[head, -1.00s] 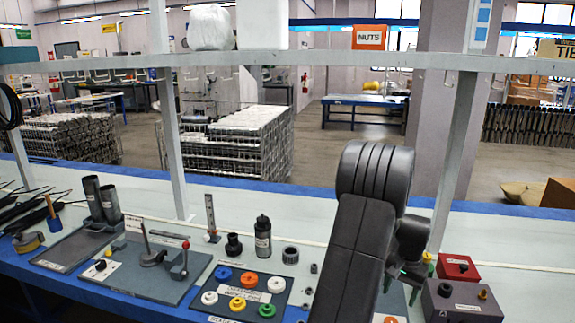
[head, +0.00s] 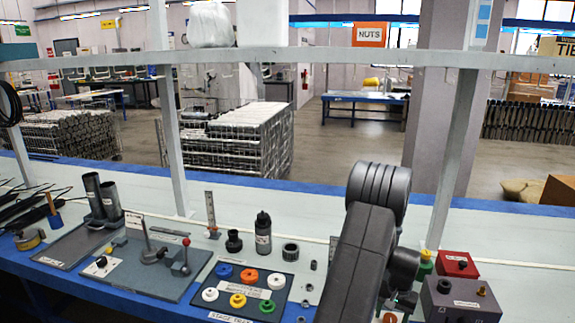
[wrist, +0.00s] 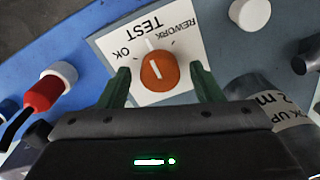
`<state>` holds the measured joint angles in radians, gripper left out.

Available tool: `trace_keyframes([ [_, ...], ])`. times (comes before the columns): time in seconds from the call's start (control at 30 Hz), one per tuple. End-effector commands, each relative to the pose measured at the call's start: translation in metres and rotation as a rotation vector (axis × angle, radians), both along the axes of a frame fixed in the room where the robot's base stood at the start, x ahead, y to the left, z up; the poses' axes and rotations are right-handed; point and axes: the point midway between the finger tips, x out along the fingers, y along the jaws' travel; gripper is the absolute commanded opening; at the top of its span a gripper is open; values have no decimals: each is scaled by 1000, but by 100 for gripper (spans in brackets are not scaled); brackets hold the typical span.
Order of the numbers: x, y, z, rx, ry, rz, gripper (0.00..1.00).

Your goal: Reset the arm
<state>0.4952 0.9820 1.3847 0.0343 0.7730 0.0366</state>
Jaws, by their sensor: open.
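An orange knob (wrist: 158,72) with a white line sits on a white plate (wrist: 195,45) marked TEST, OK and REWORK. The line points toward the top of the wrist view, tilted slightly left. My gripper (wrist: 159,76) is open, with one green finger on each side of the knob. I cannot tell whether either finger touches it. In the head view the orange knob (head: 390,318) shows at the bottom edge, below my gripper's dark body. The fingers are mostly hidden there.
A red box (head: 457,264) and a dark box (head: 460,300) stand right of my arm, with a yellow-green bottle (head: 426,262) close by. Left are a tray of coloured rings (head: 277,283), a black bottle (head: 263,234) and a grey fixture plate (head: 150,275). A shelf (head: 300,57) spans above.

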Motion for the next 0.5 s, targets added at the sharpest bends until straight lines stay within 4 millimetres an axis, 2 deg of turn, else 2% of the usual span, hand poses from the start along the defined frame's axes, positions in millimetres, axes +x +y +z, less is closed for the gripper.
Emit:
trace_keyframes([
  [0.5,0,0,3,0,2,427,59],
])
